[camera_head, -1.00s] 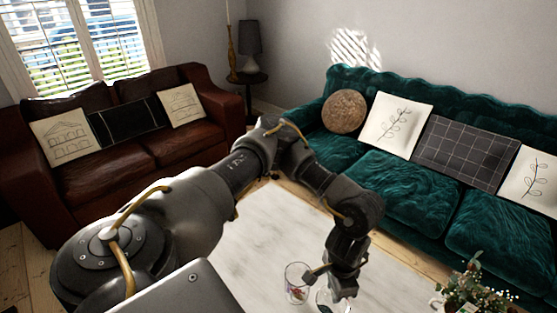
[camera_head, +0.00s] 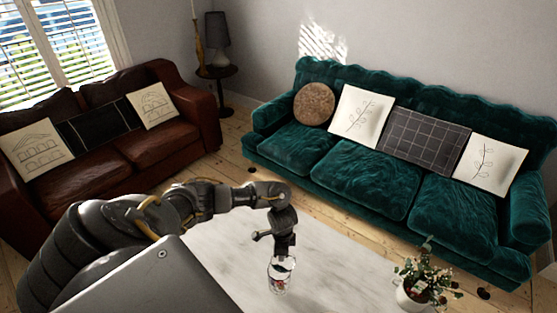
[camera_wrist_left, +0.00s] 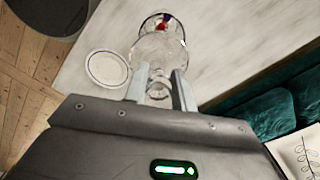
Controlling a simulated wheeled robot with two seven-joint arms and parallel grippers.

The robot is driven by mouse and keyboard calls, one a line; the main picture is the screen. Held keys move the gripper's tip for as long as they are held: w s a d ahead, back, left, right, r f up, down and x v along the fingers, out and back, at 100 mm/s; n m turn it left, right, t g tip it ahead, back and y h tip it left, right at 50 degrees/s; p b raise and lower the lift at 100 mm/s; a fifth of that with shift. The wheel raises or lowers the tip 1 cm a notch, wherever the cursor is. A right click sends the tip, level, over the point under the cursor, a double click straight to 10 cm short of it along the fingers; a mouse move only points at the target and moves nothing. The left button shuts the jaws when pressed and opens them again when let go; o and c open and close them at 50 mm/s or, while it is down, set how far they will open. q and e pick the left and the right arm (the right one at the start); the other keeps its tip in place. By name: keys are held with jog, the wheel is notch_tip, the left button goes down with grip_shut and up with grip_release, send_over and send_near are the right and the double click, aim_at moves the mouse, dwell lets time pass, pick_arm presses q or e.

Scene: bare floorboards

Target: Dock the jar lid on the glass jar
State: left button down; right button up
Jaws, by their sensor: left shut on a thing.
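The glass jar (camera_head: 278,283) stands on the pale table with small coloured things inside. In the left wrist view the jar (camera_wrist_left: 166,19) shows at the top, with red and blue contents. My left gripper (camera_head: 283,254) is above it, pointing down. Its fingers (camera_wrist_left: 160,91) are shut on the knob of the clear glass jar lid (camera_wrist_left: 158,50). The lid overlaps the jar in both views. I cannot tell whether the lid touches the rim. My right gripper is out of view.
The pale table (camera_head: 225,240) is mostly clear around the jar. A round white disc (camera_wrist_left: 107,68) lies on it beside the jar. A potted plant (camera_head: 413,292) stands to the right. A green sofa (camera_head: 375,185) stands behind, a brown sofa (camera_head: 130,150) at left.

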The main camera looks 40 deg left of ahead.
pick_arm(q)
jog(key=shift+s+a+f, duration=0.1)
jog(key=shift+s+a, duration=0.2)
jog(key=shift+a, duration=0.25)
jog(key=shift+f, duration=0.3)
notch_tip(320, 180, down, 5)
jog(key=b, duration=0.6)
jog(key=shift+f, duration=0.2)
jog(key=shift+s+a+r, duration=0.1)
dwell(0.6)
jog(key=shift+p, duration=0.45)
jog(key=shift+f+b, duration=0.4)
jog(key=shift+f, duration=0.25)
